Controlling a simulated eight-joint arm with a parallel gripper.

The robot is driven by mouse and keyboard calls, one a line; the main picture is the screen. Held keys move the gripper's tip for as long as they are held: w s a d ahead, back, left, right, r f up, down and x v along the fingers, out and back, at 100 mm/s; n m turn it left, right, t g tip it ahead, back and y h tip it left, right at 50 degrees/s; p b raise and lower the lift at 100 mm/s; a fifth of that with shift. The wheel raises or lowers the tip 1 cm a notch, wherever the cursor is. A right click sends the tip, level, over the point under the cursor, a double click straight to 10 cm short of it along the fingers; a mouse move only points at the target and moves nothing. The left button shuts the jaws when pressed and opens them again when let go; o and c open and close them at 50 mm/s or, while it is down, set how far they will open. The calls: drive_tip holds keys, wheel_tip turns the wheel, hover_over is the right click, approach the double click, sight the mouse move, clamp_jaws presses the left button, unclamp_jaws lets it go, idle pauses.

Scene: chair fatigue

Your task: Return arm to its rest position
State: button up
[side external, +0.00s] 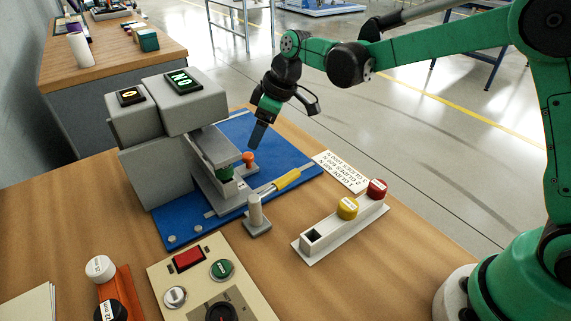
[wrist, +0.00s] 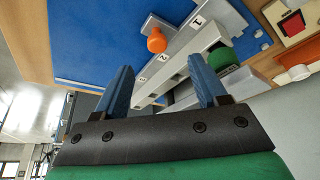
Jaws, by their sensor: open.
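My gripper (side external: 258,138) hangs in the air above the blue base plate (side external: 300,160), to the right of the grey machine (side external: 158,165). In the wrist view my gripper (wrist: 160,65) has its two blue fingers apart with nothing held between them. An orange knob (side external: 248,158) stands just below and left of the fingertips, apart from them; it also shows in the wrist view (wrist: 157,41). A green part (side external: 226,173) sits in the machine's slot, partly hidden. My arm reaches in from the right, bent.
A white rack (side external: 318,240) holds yellow (side external: 347,208) and red (side external: 376,188) capped pieces. A control panel (side external: 200,270) and an orange holder (side external: 122,292) are at the front. A grey post (side external: 256,212) and yellow-handled tool (side external: 286,181) are near the plate's edge. Open floor lies behind my arm.

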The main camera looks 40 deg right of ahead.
drive_tip(key=s+d+r+m+t+h, duration=0.1)
drive_tip(key=s+d+m, duration=0.3)
drive_tip(key=s, duration=0.5)
drive_tip(key=s+d+r+m+t+h, duration=0.2)
drive_tip(key=s+d+r+m, duration=0.1)
drive_tip(key=s, duration=0.5)
drive_tip(key=shift+s+d+m+t, duration=0.4)
drive_tip(key=shift+d+m, duration=0.25)
drive_tip(key=shift+m, duration=0.25)
